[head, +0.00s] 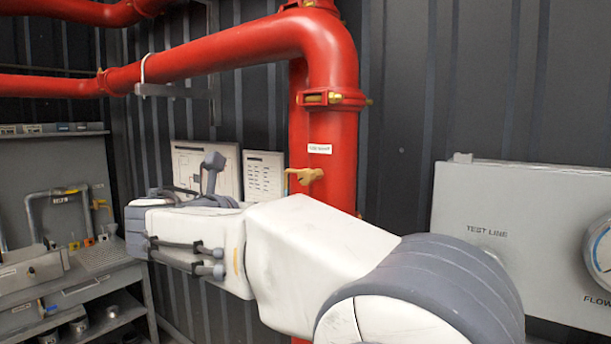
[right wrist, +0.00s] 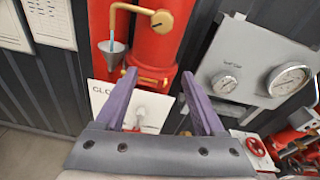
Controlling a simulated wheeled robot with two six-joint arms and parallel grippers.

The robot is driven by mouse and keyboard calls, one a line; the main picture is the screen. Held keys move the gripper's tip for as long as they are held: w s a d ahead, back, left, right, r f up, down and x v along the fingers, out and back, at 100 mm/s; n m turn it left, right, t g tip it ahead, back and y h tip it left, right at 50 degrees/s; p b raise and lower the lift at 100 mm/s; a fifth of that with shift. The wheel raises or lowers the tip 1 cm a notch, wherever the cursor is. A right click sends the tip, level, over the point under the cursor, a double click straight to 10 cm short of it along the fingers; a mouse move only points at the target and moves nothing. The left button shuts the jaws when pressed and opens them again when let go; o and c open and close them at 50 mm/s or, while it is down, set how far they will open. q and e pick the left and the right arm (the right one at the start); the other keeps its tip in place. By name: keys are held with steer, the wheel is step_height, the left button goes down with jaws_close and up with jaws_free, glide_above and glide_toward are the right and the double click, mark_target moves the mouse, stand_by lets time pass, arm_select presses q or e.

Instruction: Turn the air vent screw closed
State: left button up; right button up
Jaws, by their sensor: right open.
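The likely air vent is a brass fitting (head: 305,176) on the upright red pipe, below a small white label in the head view. In the right wrist view it shows as a brass arm with a round brass head (right wrist: 162,22), its spout ending over a small grey funnel (right wrist: 111,47). Whether the screw is open or closed cannot be told. My right gripper (right wrist: 158,73) is open and empty, its purple fingers below the brass head in that view and apart from it. In the head view my right arm reaches in from the lower right. My left gripper is not in view.
The red pipe (head: 332,120) stands before a dark ribbed wall. A grey test line panel (head: 500,200) is at right; gauges (right wrist: 288,79) show in the wrist view. A white sign (right wrist: 155,110) lies between the fingers' sightline. Shelves with fittings (head: 75,265) are at left.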

steer(key=n+t+h, duration=0.1)
glide_toward(303, 176)
steer(key=w, duration=0.1)
steer(key=p+x, duration=0.1)
steer(key=x, duration=0.3)
steer(key=p+x, duration=0.2)
steer(key=x, duration=0.3)
steer(key=shift+s+d+p, duration=0.15)
steer(key=shift+d+p, duration=0.15)
steer(key=shift+w+d, duration=0.35)
steer(key=shift+w, duration=0.15)
steer(key=shift+f, duration=0.1)
jaws_close()
